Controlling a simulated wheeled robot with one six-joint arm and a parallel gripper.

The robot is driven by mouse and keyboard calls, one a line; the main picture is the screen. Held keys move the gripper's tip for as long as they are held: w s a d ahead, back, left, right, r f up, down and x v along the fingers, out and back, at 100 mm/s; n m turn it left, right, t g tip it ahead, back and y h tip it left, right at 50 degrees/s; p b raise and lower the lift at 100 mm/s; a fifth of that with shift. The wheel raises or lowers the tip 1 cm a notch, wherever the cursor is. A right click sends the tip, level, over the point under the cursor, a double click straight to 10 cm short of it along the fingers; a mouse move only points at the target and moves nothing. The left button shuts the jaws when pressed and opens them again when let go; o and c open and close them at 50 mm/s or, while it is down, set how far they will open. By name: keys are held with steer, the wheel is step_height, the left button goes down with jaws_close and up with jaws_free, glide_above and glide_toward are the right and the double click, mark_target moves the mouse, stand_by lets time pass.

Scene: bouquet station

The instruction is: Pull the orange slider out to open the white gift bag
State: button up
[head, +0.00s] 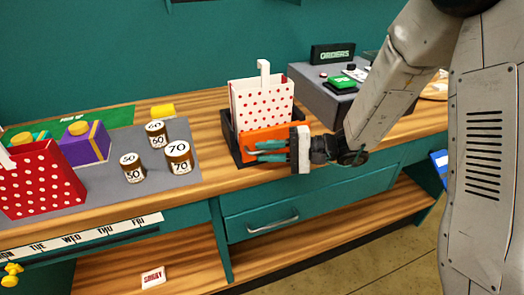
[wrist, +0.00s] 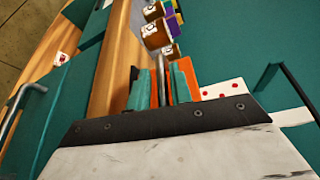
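The white gift bag (head: 262,98) with red dots stands upright in a black holder (head: 229,130) on the wooden counter. The orange slider (head: 262,134) is at the front of the holder, low against the bag. My gripper (head: 262,151) has its teal fingers in front of the slider, apart from each other. In the wrist view, my gripper (wrist: 162,88) has a thin grey bar (wrist: 161,78) between its fingers, with orange showing beside them. I cannot tell whether the fingers touch the bar. Part of the slider is hidden behind the fingers.
Jars (head: 178,157) marked 50, 60 and 70 stand on a grey mat left of the holder. A red dotted bag (head: 40,185) and a purple box (head: 84,147) are further left. A grey register (head: 318,96) is close behind on the right. A drawer handle (head: 272,221) is below.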

steer(key=shift+o, duration=0.4)
steer(key=shift+a, duration=0.35)
steer(key=d, duration=0.7)
steer(key=shift+s+d+r, duration=0.35)
steer(key=shift+s+d, duration=0.05)
steer(key=shift+s, duration=0.05)
